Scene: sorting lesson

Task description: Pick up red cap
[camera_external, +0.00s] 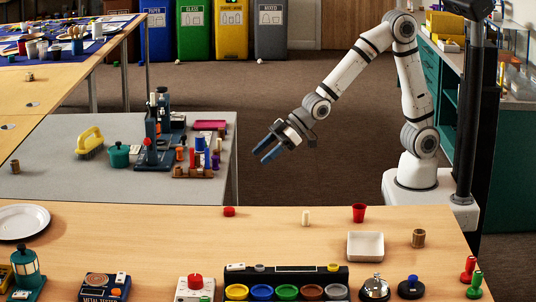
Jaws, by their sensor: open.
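A small red cap (229,212) lies on the wooden table near its back edge, left of the middle. My gripper (265,156) is open and empty, with its blue fingers pointing down and to the left. It hangs in the air above and to the right of the red cap, clear of the table. A red cup (359,213) stands farther right on the same table. A larger red button (195,282) tops a white box at the front.
The wooden table (130,240) also bears a small cream cylinder (306,217), a white tray (365,246), a brown cylinder (418,238) and a row of coloured bowls (286,292) at the front. A grey table (60,170) with tools stands behind left. Room around the red cap is free.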

